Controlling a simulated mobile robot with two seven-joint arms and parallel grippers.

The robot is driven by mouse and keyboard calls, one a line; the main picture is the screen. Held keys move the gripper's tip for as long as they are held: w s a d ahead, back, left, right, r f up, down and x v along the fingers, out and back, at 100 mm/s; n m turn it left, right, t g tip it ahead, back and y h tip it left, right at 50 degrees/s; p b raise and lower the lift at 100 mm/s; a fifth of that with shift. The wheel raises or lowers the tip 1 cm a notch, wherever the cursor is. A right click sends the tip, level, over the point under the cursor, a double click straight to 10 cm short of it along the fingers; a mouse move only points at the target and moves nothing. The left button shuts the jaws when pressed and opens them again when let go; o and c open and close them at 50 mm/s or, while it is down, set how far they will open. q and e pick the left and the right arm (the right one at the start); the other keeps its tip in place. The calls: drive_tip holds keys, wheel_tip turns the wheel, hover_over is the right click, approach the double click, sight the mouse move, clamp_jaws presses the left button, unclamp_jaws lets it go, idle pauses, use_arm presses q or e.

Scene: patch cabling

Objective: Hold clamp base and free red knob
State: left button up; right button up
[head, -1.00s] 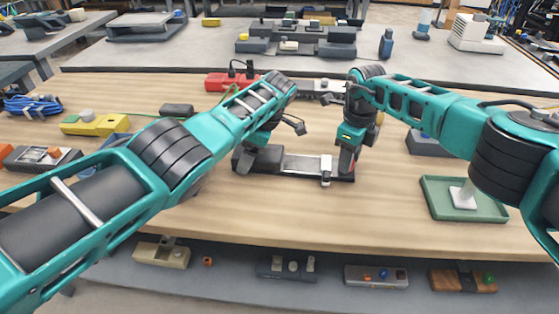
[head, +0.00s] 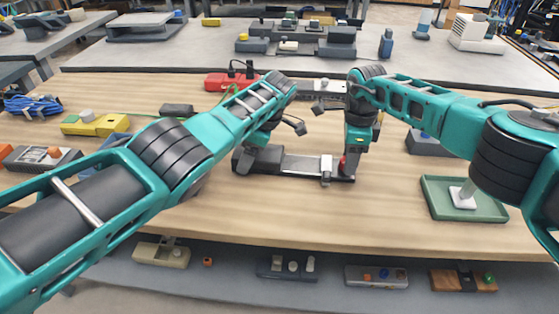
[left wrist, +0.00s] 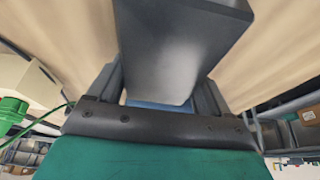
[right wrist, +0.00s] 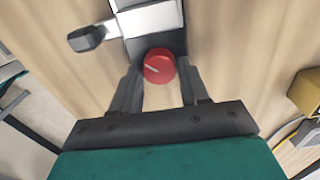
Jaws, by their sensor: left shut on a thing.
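The clamp base (head: 262,158) is a dark block with a silver plate and a small metal lever (head: 326,168), lying on the wooden table. In the left wrist view my left gripper (left wrist: 160,95) is shut on the dark end of the clamp base (left wrist: 180,40). The red knob (right wrist: 159,66) sits at the clamp's other end, with a pale line on its top. My right gripper (right wrist: 160,85) is open just above the knob, its fingers on either side and apart from it. In the head view the knob (head: 342,163) shows partly below the right gripper (head: 347,150).
A green tray (head: 435,206) with a white stand is on the right. A yellow box (head: 95,124) and a red box (head: 228,82) lie to the left and behind. The table front of the clamp is clear.

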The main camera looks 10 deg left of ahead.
drive_tip(key=o, duration=0.4)
drive_tip(key=shift+r, duration=4)
